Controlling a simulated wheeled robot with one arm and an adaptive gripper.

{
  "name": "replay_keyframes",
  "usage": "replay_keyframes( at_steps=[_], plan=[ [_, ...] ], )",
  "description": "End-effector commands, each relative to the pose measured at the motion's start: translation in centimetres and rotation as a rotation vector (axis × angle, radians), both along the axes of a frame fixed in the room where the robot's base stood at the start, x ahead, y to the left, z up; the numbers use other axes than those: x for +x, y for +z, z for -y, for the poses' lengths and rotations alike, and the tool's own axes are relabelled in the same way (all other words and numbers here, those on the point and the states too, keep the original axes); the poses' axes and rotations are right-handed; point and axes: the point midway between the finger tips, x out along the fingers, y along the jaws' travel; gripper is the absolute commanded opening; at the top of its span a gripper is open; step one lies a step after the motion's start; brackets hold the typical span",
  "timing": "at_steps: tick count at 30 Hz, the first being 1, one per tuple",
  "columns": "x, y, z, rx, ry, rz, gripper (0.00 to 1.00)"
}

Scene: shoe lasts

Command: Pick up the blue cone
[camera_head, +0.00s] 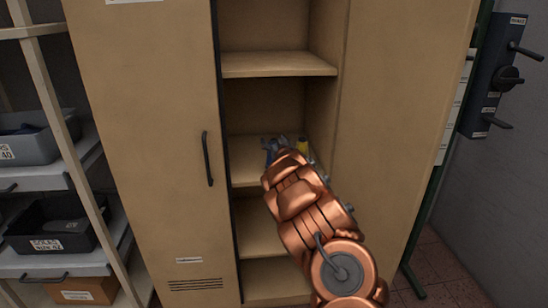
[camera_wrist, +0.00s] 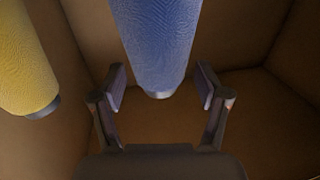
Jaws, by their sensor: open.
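The blue cone (camera_wrist: 156,40) shows large in the wrist view, at the top middle, with its lower end between my gripper's open fingers. A gap shows on each side of it. My gripper (camera_wrist: 155,90) is open. My arm hides part of that shelf.
The cabinet (camera_head: 150,130) has a shelf (camera_head: 278,64) above. Its closed left door and side walls bound the space.

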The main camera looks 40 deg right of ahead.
Motion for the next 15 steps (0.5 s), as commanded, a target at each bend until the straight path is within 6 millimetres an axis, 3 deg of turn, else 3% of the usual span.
replay_keyframes(
  at_steps=[2,15],
  plan=[
    [-0.01,-0.01,0.0,0.0,0.0,0.0,0.75],
    [-0.02,-0.04,-0.01,0.0,0.0,-0.001,0.29]
  ],
)
